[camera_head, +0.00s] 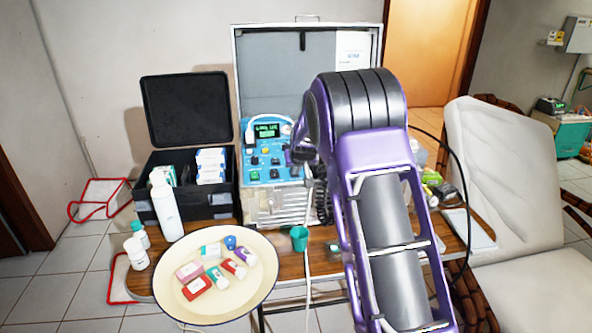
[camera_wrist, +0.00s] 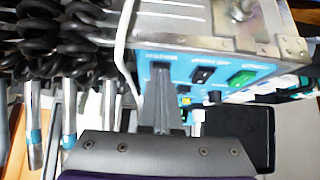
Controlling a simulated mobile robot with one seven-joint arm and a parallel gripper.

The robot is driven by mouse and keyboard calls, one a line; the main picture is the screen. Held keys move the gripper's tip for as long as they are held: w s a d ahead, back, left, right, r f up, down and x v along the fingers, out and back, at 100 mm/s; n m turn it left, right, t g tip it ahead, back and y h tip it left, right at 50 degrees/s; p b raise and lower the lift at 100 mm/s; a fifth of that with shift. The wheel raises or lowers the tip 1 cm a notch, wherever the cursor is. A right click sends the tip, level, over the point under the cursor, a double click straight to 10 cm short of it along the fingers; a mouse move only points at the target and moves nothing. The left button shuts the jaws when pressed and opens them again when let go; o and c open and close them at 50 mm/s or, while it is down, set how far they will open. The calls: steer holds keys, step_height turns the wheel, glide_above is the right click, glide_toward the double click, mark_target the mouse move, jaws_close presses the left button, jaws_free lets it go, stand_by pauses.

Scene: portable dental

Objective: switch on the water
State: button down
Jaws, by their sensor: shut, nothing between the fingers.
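The dental unit's blue control panel (camera_head: 262,160) stands in an open silver case on the table. It has a lit green display (camera_head: 267,130), several knobs and a lower row of switches. In the wrist view the panel appears upside down, with a green rocker switch (camera_wrist: 242,79) and a black rocker switch (camera_wrist: 202,76). My gripper (camera_wrist: 161,72) is shut and empty, its tips at the panel beside the black switch, under a small label too blurred to read. The fingers hide what lies there; I cannot tell whether they touch it. In the head view my arm covers the panel's right side.
Black coiled hoses (camera_wrist: 80,30) and metal handpieces (camera_wrist: 68,110) hang close beside my gripper. A cream tray (camera_head: 215,315) with small boxes and bottles, a white bottle (camera_head: 165,205) and a green cup (camera_head: 299,239) are in front. A dental chair (camera_head: 510,170) stands at right.

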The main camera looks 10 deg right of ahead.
steer(key=shift+r+p, duration=0.4)
steer(key=shift+r, duration=0.4)
steer(key=shift+r, duration=0.25)
steer(key=p+v, duration=0.1)
steer(key=v, duration=1.1)
steer(key=shift+s+p, duration=0.4)
steer(key=shift+s, duration=0.1)
